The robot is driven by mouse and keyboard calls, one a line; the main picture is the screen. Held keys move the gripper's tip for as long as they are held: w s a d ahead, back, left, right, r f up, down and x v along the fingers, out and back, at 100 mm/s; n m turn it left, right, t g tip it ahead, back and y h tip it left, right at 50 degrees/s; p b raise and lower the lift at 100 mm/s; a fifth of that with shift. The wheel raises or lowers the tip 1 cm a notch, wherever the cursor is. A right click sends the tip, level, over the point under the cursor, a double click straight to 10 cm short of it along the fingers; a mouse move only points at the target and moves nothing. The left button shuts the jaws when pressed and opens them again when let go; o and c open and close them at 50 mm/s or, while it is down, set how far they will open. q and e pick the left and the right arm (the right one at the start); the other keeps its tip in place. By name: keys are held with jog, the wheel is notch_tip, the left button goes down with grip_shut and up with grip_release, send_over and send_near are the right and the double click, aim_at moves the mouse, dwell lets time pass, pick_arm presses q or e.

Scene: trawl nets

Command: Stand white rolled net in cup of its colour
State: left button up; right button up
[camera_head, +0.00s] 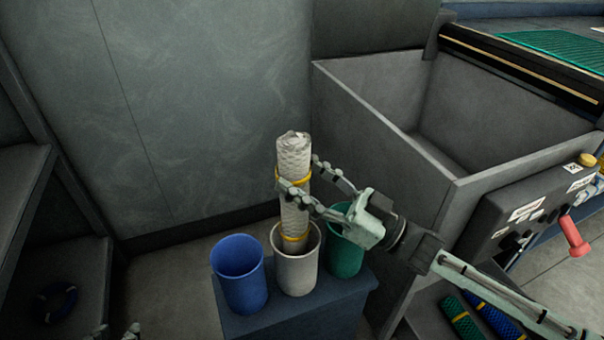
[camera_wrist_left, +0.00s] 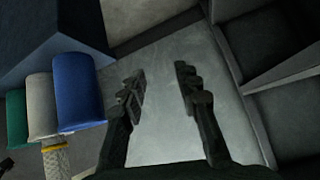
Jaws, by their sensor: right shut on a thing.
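The white rolled net (camera_head: 293,160), tied with yellow bands, stands nearly upright with its lower end inside the white cup (camera_head: 297,272). My right gripper (camera_head: 297,180) is shut on the net's middle, above the cup's rim. Whether the net touches the cup's bottom is hidden. In the left wrist view, the net (camera_wrist_left: 55,162) sticks out of the white cup's (camera_wrist_left: 41,106) mouth. My left gripper (camera_wrist_left: 160,88) is open and empty, away from the cups; only its fingertips show at the bottom left of the head view (camera_head: 116,332).
A blue cup (camera_head: 240,280) and a green cup (camera_head: 346,258) flank the white cup on a blue stand (camera_head: 290,325). A grey bin (camera_head: 385,140) stands behind to the right. Green (camera_head: 460,318) and blue (camera_head: 497,322) rolled nets lie at the lower right. Shelves (camera_head: 25,185) are at left.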

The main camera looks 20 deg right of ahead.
jog(key=shift+f+b, duration=0.4)
jog(key=shift+f, duration=0.2)
jog(key=shift+f+b, duration=0.3)
jog(key=shift+f, duration=0.3)
pick_arm(q)
jog(key=w+d+r+m+t+h+b, duration=0.1)
jog(key=w+d+r+t+h, duration=0.3)
jog(key=d+r+t, duration=0.3)
jog(key=shift+w+d+r+h, duration=0.4)
jog(key=shift+d+r, duration=0.7)
jog(key=shift+r, duration=1.6)
pick_arm(e)
jog(key=shift+f, duration=1.2)
jog(key=o, duration=1.7)
jog(key=shift+f, duration=0.15)
